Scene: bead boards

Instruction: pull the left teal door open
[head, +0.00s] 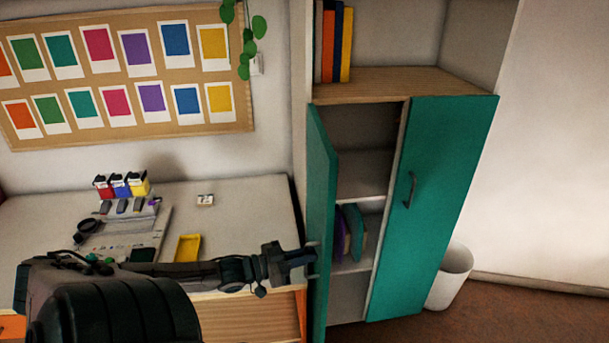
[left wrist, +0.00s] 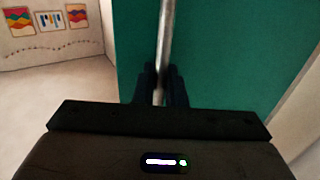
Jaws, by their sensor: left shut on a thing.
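The left teal door (head: 321,190) of the cabinet stands swung open, seen nearly edge-on in the head view. It fills much of the left wrist view (left wrist: 230,60). My left gripper (head: 308,254) is at the door's outer face. In the left wrist view my left gripper (left wrist: 160,88) is shut on the metal bar handle (left wrist: 166,40) of this door. The right teal door (head: 440,220) is closed, with its own handle (head: 410,190). My right gripper is in neither view.
Inside the cabinet, books (head: 352,232) stand on a lower shelf. A desk (head: 250,215) left of the door holds a yellow tray (head: 187,248) and small boxes. A white bin (head: 450,277) stands right of the cabinet. Floor is clear at lower right.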

